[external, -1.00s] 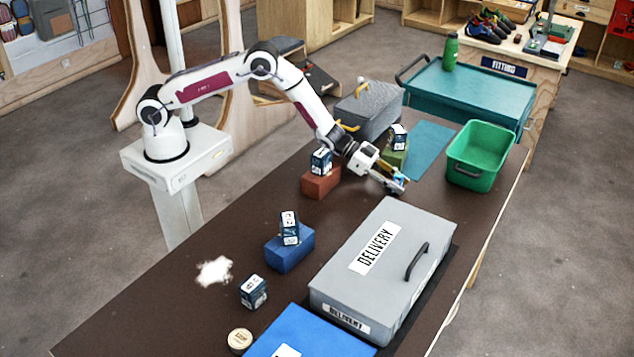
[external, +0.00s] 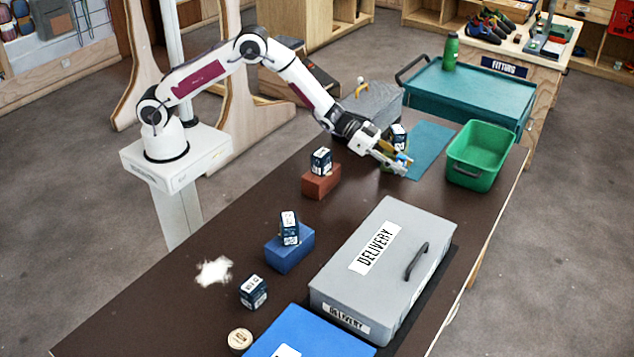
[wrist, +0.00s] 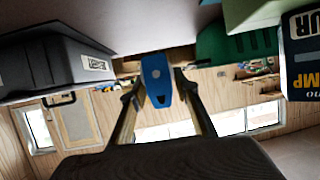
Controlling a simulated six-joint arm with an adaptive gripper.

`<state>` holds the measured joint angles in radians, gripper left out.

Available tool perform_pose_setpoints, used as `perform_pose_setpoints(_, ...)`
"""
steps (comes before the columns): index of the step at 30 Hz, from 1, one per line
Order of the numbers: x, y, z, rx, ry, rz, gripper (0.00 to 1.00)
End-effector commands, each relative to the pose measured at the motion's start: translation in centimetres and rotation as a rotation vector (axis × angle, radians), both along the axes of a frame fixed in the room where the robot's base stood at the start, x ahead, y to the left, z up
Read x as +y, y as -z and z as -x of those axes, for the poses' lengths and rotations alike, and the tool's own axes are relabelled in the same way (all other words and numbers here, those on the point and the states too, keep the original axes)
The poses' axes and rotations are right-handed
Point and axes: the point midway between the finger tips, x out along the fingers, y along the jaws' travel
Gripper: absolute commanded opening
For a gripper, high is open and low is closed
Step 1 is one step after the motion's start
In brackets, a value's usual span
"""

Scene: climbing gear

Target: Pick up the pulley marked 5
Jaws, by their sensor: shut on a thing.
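My gripper (external: 402,165) is above the brown table, in front of the green block at the back. In the wrist view my gripper (wrist: 158,92) is shut on a blue pulley (wrist: 157,78) with a dark hole, held between the two fingertips. In the external view the pulley is small and partly hidden by the fingers. No number is readable on it.
A grey DELIVERY box (external: 385,265) lies at front right, and a green bin (external: 478,155) stands at back right. Small dark boxes sit on the red block (external: 321,182) and blue block (external: 290,250). A grey case (external: 372,105) stands behind my gripper.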

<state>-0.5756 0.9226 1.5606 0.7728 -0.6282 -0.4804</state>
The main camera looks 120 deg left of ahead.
Motion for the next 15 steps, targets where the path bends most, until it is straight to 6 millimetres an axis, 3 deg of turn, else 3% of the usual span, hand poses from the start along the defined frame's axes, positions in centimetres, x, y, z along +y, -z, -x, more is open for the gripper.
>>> perform_pose_setpoints(6, 0.0, -2.0, 0.0, -0.001, 0.000, -0.001, 0.08)
perform_pose_setpoints(15, 0.0, -2.4, 0.0, 0.000, 0.000, 0.000, 0.08)
